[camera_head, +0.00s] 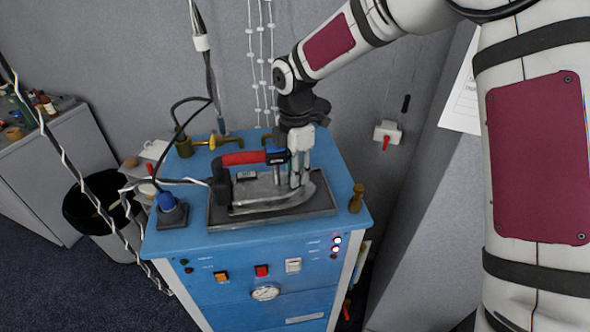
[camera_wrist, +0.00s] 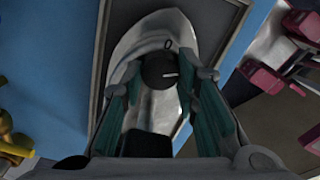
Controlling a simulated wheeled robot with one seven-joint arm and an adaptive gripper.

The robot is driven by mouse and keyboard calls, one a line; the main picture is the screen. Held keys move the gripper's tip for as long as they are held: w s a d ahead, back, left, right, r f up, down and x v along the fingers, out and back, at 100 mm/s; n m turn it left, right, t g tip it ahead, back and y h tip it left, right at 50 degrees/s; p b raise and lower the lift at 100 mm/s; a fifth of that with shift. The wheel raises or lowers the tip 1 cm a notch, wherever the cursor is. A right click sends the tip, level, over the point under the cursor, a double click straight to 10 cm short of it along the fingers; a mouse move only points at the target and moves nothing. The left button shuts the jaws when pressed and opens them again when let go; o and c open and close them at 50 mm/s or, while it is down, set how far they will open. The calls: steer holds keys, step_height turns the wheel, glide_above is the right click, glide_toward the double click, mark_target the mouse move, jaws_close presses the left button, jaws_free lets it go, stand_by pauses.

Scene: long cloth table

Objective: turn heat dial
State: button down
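The heat dial (camera_wrist: 156,72) is a round black knob with a white pointer mark on top of the grey iron (camera_wrist: 145,45). In the wrist view the pointer aims to the right, and a small ring-shaped mark lies beside the dial's upper edge. In the head view the iron (camera_head: 270,195) rests on a dark tray, its red and black handle (camera_head: 245,158) to the left of my gripper (camera_head: 300,180). My gripper also shows in the wrist view (camera_wrist: 160,80), open, with its fingers on both sides of the dial. I cannot tell whether they touch it. The dial is hidden in the head view.
The tray (camera_head: 222,217) sits on a blue steam station (camera_head: 215,250) with buttons, lit red lamps and a gauge. A wooden-coloured knob (camera_head: 356,198) stands at the top's right edge. Brass fittings (camera_head: 184,145) and hoses are behind. Cables hang at left near a black bin (camera_head: 90,210).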

steer(key=shift+m+b, duration=0.3)
steer(key=shift+m, duration=1.3)
steer(key=c, duration=1.2)
jaws_free()
step_height(320, 180, up, 12)
